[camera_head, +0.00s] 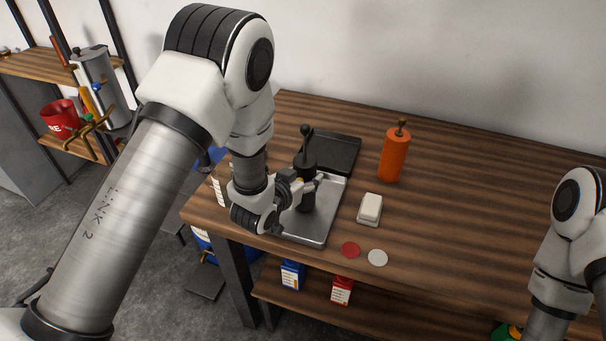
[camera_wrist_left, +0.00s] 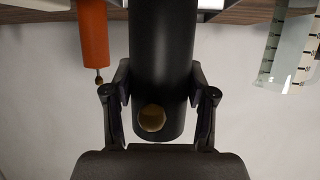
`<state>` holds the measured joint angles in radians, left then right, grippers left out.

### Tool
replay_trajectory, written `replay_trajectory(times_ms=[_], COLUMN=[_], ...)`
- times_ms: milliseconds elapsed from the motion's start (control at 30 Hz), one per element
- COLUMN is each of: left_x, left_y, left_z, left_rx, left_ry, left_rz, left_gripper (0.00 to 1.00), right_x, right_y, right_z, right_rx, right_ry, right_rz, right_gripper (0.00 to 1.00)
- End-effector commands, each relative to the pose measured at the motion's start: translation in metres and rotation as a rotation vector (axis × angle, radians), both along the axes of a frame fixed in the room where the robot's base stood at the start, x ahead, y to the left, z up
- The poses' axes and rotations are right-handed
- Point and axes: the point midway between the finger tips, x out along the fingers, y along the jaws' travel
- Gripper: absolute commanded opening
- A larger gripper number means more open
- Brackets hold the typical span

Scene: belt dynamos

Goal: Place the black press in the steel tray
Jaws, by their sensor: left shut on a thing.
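The black press (camera_head: 305,167) is a dark upright cylinder with a thin lever and round knob on top. My left gripper (camera_head: 306,186) is shut on its body, coming from the left. The press stands upright over the steel tray (camera_head: 319,229), a shallow shiny tray near the table's left end; I cannot tell whether its base touches the tray floor. In the left wrist view the press (camera_wrist_left: 161,60) fills the middle between both fingers (camera_wrist_left: 160,101), with a round brass-coloured spot on its body. My right arm shows at the right edge, but its gripper is out of frame.
A black tray (camera_head: 334,152) lies just behind the steel tray. An orange cylinder (camera_head: 394,157) with a brass top stands to the right. A white block on a small dish (camera_head: 370,207), a red disc (camera_head: 350,250) and a white disc (camera_head: 377,258) lie near the front. The table's right half is clear.

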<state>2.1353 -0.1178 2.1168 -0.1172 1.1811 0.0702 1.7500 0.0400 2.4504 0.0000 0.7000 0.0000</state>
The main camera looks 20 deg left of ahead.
Motion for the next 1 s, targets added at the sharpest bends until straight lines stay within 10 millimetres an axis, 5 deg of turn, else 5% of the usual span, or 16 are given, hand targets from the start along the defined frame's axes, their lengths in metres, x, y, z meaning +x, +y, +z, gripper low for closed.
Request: replay_trajectory(times_ms=[233, 267, 300, 733, 1000], left_x=[-0.003, -0.004, -0.004, -0.011, -0.069], left_y=[0.000, 0.000, 0.000, 0.001, 0.013], left_z=[-0.007, -0.008, -0.008, -0.005, 0.016], left_rx=[0.000, 0.000, 0.000, 0.001, 0.000], left_ry=[-0.002, 0.001, 0.001, -0.001, 0.001], left_rz=[0.000, 0.000, 0.000, 0.000, 0.001], left_gripper=[0.00, 0.67, 0.81, 0.81, 0.81], right_x=[0.000, 0.000, 0.000, 0.000, 0.000], right_y=[0.000, 0.000, 0.000, 0.000, 0.000], right_z=[-0.005, -0.005, -0.005, -0.008, -0.026], right_rx=[0.000, 0.000, 0.000, 0.000, 0.000], right_ry=[0.000, 0.000, 0.000, -0.001, 0.000], right_rz=[0.000, 0.000, 0.000, 0.000, 0.000], right_gripper=[0.85, 0.85, 0.85, 0.85, 0.85])
